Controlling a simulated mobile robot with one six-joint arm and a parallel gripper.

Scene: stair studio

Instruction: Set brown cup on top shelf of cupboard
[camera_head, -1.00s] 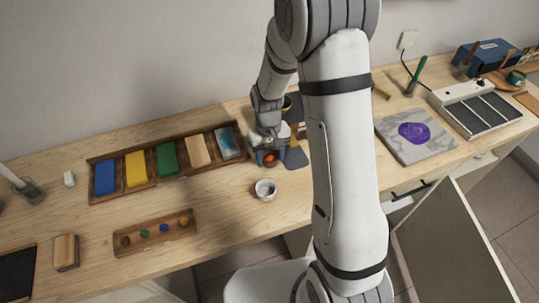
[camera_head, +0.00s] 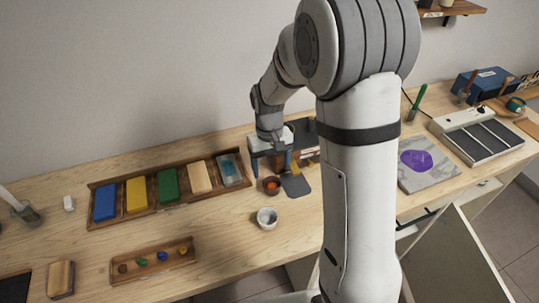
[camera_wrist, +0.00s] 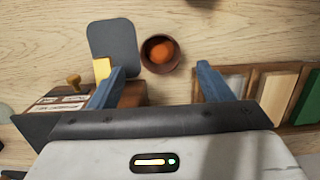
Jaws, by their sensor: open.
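The brown cup (camera_head: 272,186) stands upright on the wooden table, behind a small white cup (camera_head: 267,218). In the wrist view the brown cup (camera_wrist: 160,53) is seen from above, with an orange patch inside. My gripper (camera_head: 273,165) is open and empty, just behind the brown cup in the head view. In the wrist view my two blue fingers (camera_wrist: 161,70) are spread wide, with the cup ahead of their tips, centred between them. An open white door (camera_head: 445,260) hangs below the table at right; the cupboard's inside and top shelf cannot be made out.
A wooden tray of coloured blocks (camera_head: 165,212) lies left of my gripper. A grey flat piece (camera_head: 295,186) lies right of the cup. A small tray of coloured bits (camera_head: 152,277) is at front left. A wall shelf (camera_head: 455,13) shows at top right.

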